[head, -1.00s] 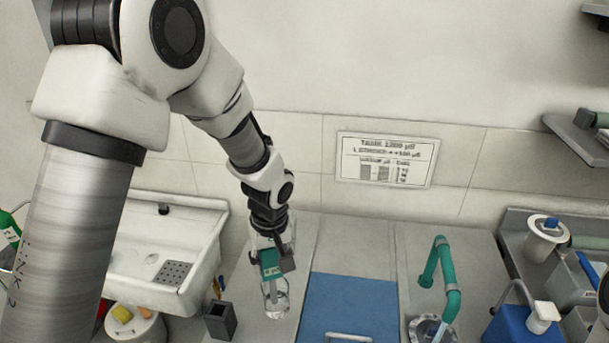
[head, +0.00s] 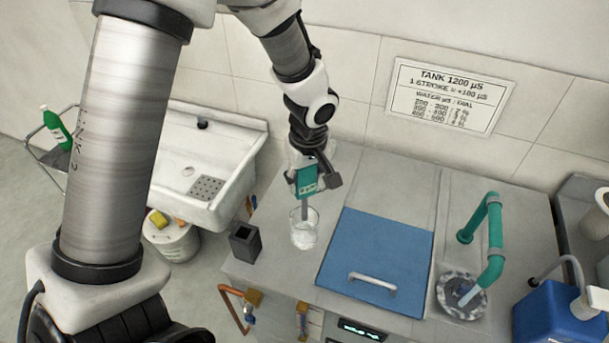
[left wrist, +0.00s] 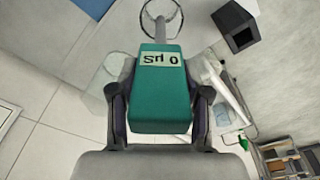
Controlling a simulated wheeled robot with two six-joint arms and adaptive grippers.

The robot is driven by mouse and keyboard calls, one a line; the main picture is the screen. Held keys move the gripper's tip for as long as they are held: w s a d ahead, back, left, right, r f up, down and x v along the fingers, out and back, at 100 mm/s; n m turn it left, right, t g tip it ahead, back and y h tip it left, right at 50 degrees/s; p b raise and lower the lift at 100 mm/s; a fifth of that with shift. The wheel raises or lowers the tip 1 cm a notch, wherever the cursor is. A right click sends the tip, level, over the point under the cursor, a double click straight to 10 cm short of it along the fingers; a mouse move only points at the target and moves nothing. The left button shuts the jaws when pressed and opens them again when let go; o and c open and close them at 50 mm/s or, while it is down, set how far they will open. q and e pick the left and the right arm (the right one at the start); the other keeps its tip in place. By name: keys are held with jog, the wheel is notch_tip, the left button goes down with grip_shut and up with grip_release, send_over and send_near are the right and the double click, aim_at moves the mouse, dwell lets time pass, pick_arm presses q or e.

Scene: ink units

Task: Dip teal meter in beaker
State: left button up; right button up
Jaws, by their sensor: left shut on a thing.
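My left gripper (head: 306,180) is shut on the teal meter (head: 307,181) and holds it above the beaker (head: 303,236), a clear glass on the counter. The meter's grey probe points down at the beaker's mouth. In the left wrist view the meter (left wrist: 160,95) sits between the fingers (left wrist: 160,110), its display upside down and seeming to read 0 µS. There the probe overlaps the beaker's round rim (left wrist: 142,18). I cannot tell whether the tip is in liquid. My right gripper is not in view.
A dark open box (head: 245,243) stands left of the beaker. A blue lid (head: 376,250) with a handle lies to its right, then a teal pipe (head: 494,235) over a round basin. A white sink (head: 205,150) is at left. A wall sign (head: 447,95) hangs behind.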

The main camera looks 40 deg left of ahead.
aim_at(305, 199)
pick_arm(q)
notch_tip(305, 199, down, 6)
jog(key=b, duration=0.5)
jog(key=shift+f, duration=0.25)
jog(key=shift+s+d+f+b, duration=0.1)
jog(key=shift+b, duration=0.3)
dwell(0.7)
notch_tip(305, 199, up, 13)
jog(key=p, duration=1)
jog(key=shift+f, duration=0.2)
dwell(0.7)
